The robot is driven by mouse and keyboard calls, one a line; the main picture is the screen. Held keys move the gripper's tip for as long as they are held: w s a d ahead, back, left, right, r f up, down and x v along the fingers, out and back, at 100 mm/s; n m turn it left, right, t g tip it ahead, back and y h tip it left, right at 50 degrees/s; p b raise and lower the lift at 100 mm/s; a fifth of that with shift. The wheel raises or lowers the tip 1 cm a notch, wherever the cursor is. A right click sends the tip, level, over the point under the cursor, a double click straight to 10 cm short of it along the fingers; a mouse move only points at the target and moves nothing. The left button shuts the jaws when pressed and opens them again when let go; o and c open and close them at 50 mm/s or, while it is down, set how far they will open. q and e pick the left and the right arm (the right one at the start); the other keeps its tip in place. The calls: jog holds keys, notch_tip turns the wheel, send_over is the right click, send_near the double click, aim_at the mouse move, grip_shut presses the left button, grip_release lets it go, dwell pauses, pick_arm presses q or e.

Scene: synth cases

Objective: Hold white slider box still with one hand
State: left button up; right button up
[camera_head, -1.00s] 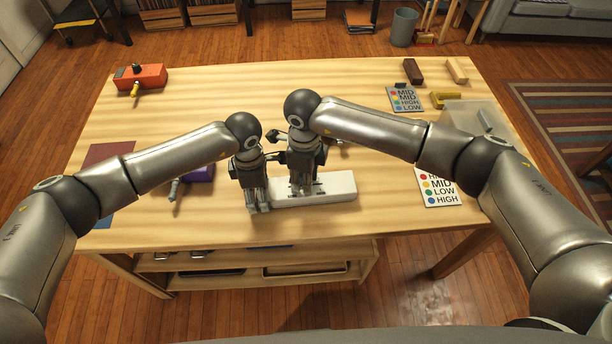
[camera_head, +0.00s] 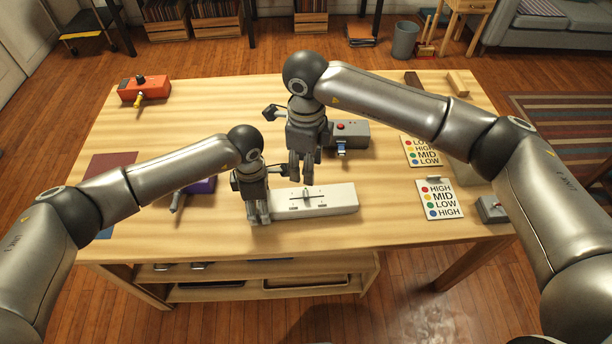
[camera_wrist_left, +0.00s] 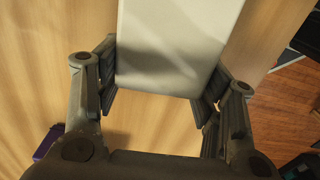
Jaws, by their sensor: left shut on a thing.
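The white slider box (camera_head: 338,203) lies flat near the front middle of the table, with a small slider handle (camera_head: 306,194) upright on its top and dark marks beside it. My left gripper (camera_head: 259,218) is shut on the box's left end. In the left wrist view, the end of the white box (camera_wrist_left: 175,45) sits between the two fingers of my left gripper (camera_wrist_left: 160,100).
A grey box with a red button (camera_head: 352,134) stands behind. An orange box (camera_head: 146,88) is at the back left, and a purple box (camera_head: 203,186) is partly behind my left arm. The wooden table (camera_head: 215,115) is clear at back middle.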

jog(key=shift+r, duration=0.9)
jog(key=shift+d+f, duration=0.1)
jog(key=shift+d, duration=0.1)
jog(key=c, duration=0.4)
jog(key=shift+n+g+y, duration=0.3)
jog(key=shift+n+y, duration=0.5)
jog(key=shift+y, duration=0.1)
jog(key=d, duration=0.1)
jog(key=d+f, duration=0.1)
jog(key=d, duration=0.2)
jog(key=shift+w+f, duration=0.1)
jog(key=shift+f, duration=0.15)
grip_shut()
jog(key=d+n+y, duration=0.2)
jog(key=d+n, duration=0.1)
jog(key=d, duration=0.4)
send_near(321, 197)
jog(key=shift+y, duration=0.3)
jog(key=f, duration=0.2)
jog(key=d+f, duration=0.1)
jog(key=f, duration=0.2)
jog(key=shift+d+f, duration=0.2)
jog(key=a, duration=0.3)
jog(key=shift+s+a+f, duration=0.15)
jog(key=shift+s, duration=0.05)
jog(key=shift+a, duration=0.4)
